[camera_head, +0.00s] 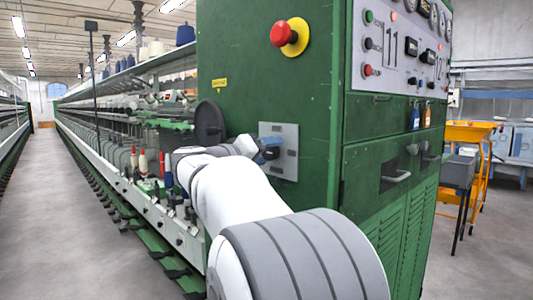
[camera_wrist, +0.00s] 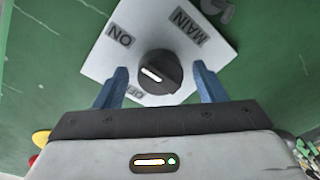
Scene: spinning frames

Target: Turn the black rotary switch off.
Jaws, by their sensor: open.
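The black rotary switch (camera_wrist: 160,72) sits on a light grey plate (camera_wrist: 105,65) in the wrist view. The plate carries the labels "ON", "MAIN" and a partly hidden "OFF". The knob's white mark lies slanted, one end toward the plate's left side between "ON" and "OFF". My gripper (camera_wrist: 160,78) is open, with one blue finger on each side of the knob and gaps showing; I cannot tell the depth between them. In the head view, the plate (camera_head: 290,136) is on the green cabinet, and my gripper (camera_head: 267,148) is in front of it, hiding the knob.
The green cabinet (camera_head: 250,95) carries a red emergency button (camera_head: 284,34) above the plate. A panel of gauges and buttons (camera_head: 400,50) is to the right. The spinning frame (camera_head: 110,120) stretches away at left, beside a clear aisle (camera_head: 45,190). An orange cart (camera_head: 468,132) stands at right.

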